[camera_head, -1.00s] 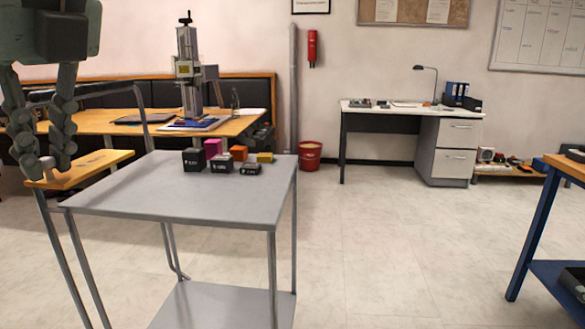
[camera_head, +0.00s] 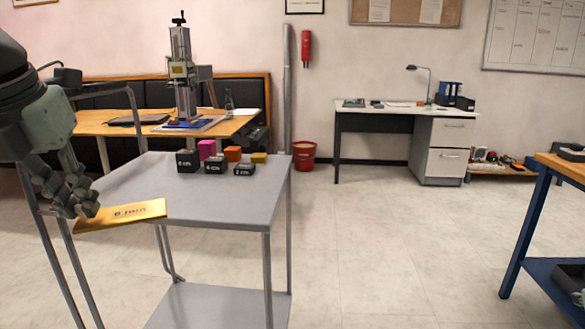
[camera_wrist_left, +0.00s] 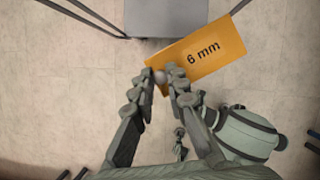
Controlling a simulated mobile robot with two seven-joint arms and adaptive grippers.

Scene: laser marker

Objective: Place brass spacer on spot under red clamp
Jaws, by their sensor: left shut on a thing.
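The brass spacer (camera_head: 122,215) is a flat gold plate marked "6 mm". My left gripper (camera_head: 88,207) is shut on its near end, at the left edge of the grey cart. In the left wrist view the spacer (camera_wrist_left: 203,52) sticks out to the upper right from between the fingertips (camera_wrist_left: 162,79), over the floor beside the cart. The laser marker (camera_head: 182,70) stands on the wooden table at the back left. I cannot make out a red clamp or the spot under it. My right gripper is not in view.
The grey cart (camera_head: 215,205) stands between me and the wooden table (camera_head: 90,127). Several black, pink, orange and yellow blocks sit at its back; its front top is bare. A red bin (camera_head: 304,157) and white desk (camera_head: 385,110) are beyond. The middle floor is clear.

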